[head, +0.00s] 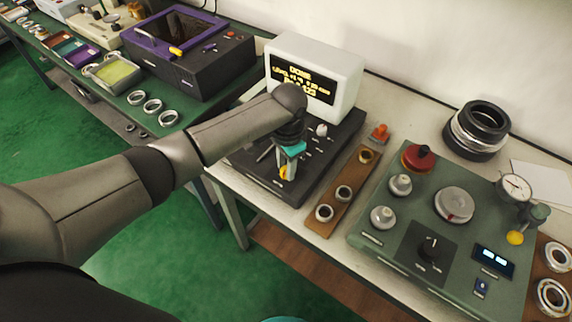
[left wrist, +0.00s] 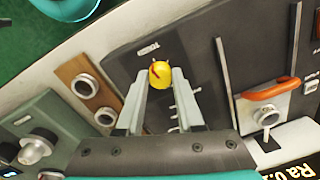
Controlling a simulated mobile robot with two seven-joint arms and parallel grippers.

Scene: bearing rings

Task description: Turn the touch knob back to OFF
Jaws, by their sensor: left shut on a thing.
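The touch knob (head: 283,173) is small and yellow, on the front part of a dark instrument base below the white display unit (head: 315,72). In the left wrist view the yellow knob (left wrist: 160,75) shows a dark red pointer line on its top, and a small label sits beside it. My left gripper (head: 285,168) reaches down over the base, its two fingers on either side of the knob, shut on it. The knob's scale marks are too small to read. My right gripper is not in view.
The display shows yellow text beginning with DONE. A wooden strip with rings (head: 343,193) lies right of the base. A green instrument (head: 390,245) with knobs and a dial gauge stands further right. A dark box with a purple frame (head: 190,60) stands on the left table.

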